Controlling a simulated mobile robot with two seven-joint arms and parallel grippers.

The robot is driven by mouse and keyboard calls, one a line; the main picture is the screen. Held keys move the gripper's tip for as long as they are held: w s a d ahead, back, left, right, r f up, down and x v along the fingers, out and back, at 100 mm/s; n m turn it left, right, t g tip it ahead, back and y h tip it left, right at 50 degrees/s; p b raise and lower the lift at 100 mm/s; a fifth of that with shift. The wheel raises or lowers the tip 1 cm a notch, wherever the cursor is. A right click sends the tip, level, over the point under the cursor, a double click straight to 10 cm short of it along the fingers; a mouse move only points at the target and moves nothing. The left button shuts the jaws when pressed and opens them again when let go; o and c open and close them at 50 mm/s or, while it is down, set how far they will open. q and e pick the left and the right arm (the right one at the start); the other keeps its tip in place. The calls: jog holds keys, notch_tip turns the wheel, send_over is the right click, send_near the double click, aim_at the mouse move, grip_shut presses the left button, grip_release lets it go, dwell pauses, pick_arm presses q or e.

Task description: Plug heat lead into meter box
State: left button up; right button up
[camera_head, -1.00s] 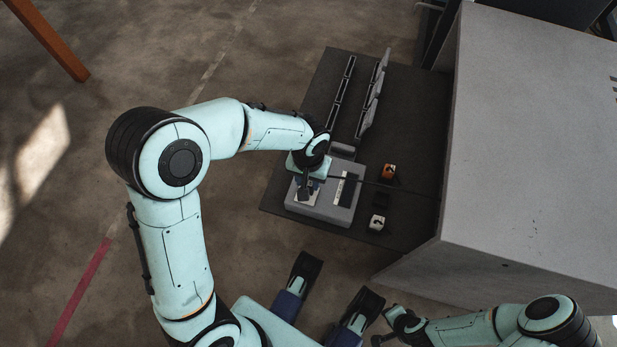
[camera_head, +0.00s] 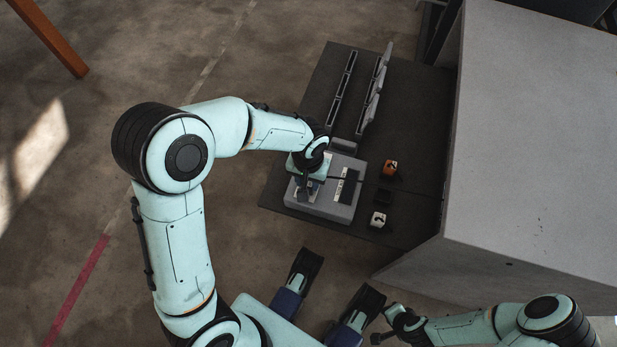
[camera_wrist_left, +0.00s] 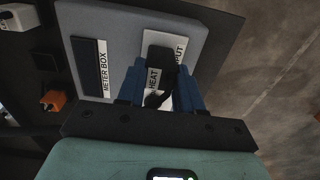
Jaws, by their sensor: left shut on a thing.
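The grey meter box (camera_head: 325,206) lies on a dark board, and its "METER BOX" label (camera_wrist_left: 104,68) shows in the left wrist view. My left gripper (camera_head: 308,188) is over the box's left part. In the left wrist view its blue fingers (camera_wrist_left: 158,90) are shut on the black heat lead plug (camera_wrist_left: 157,58), which carries a white "HEAT" tag (camera_wrist_left: 153,78). The plug is over the box's white "INPUT" plate (camera_wrist_left: 179,48). I cannot tell whether it is seated, as its tip is hidden. My right gripper (camera_head: 385,326) is at the bottom, its jaws unclear.
An orange connector (camera_head: 390,167) and a white connector (camera_head: 379,219) sit on the dark board (camera_head: 415,120) right of the box. A slotted rack (camera_head: 342,88) and grey upright pieces (camera_head: 375,90) are behind it. A large grey cabinet (camera_head: 535,150) blocks the right side.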

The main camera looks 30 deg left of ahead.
pick_arm(q)
jog(key=shift+a, duration=0.2)
jog(key=o, duration=1.1)
jog(key=shift+d, duration=0.1)
notch_tip(320, 180, up, 7)
jog(key=p, duration=0.6)
jog(key=shift+r, duration=0.1)
